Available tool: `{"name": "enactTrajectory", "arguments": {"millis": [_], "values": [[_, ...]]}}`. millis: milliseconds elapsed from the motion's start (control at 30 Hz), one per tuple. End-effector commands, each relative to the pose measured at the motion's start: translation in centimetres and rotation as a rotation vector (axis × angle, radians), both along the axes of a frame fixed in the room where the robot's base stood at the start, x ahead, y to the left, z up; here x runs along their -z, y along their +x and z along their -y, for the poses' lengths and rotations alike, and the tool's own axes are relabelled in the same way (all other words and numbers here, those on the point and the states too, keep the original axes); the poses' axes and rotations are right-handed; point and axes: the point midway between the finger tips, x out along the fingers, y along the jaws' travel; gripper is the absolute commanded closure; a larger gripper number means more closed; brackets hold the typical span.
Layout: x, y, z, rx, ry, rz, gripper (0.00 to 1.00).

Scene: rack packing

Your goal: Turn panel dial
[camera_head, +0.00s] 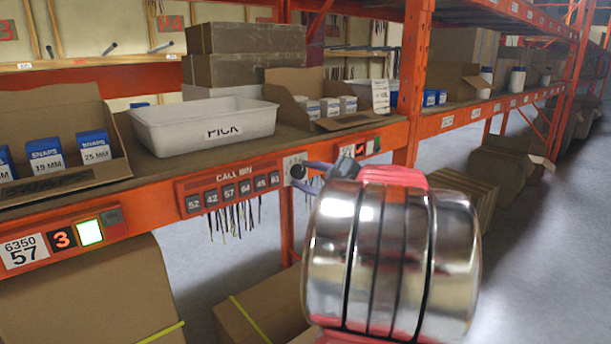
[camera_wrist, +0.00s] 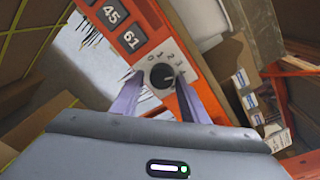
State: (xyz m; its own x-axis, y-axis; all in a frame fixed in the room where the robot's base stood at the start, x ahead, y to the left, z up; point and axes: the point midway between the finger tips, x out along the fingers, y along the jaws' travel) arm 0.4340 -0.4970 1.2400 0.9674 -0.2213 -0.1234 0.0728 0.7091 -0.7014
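The panel dial (camera_wrist: 160,75) is a round black knob on a pale plate (camera_wrist: 152,61) with small numbers around it. In the wrist view it sits between my gripper's two purple-grey fingers (camera_wrist: 157,90). The fingers stand apart on either side of it, with what look like small gaps. In the head view, the dial (camera_head: 297,171) is at the right end of the red call panel (camera_head: 228,190) on the orange beam. My gripper (camera_head: 308,173) reaches it from the right, and my wrist hides part of the beam. The pointer's exact setting is too small to read.
A white PICK tray (camera_head: 205,130) and an open carton (camera_head: 310,105) stand on the shelf above the panel. Wires (camera_head: 238,215) hang below it. An orange upright (camera_head: 412,80) rises behind my wrist. Cardboard boxes (camera_head: 262,310) sit below the beam.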

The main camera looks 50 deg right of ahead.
Motion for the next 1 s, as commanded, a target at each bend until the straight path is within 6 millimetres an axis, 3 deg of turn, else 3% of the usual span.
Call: {"name": "enactTrajectory", "arguments": {"millis": [100, 533, 1000], "values": [[-0.2, 0.0, 0.0, -0.002, -0.002, 0.002, 0.51], [-0.5, -0.8, -0.2, -0.001, -0.005, 0.005, 0.51], [-1.3, -7.8, -1.8, 0.001, -0.004, 0.005, 0.51]]}}
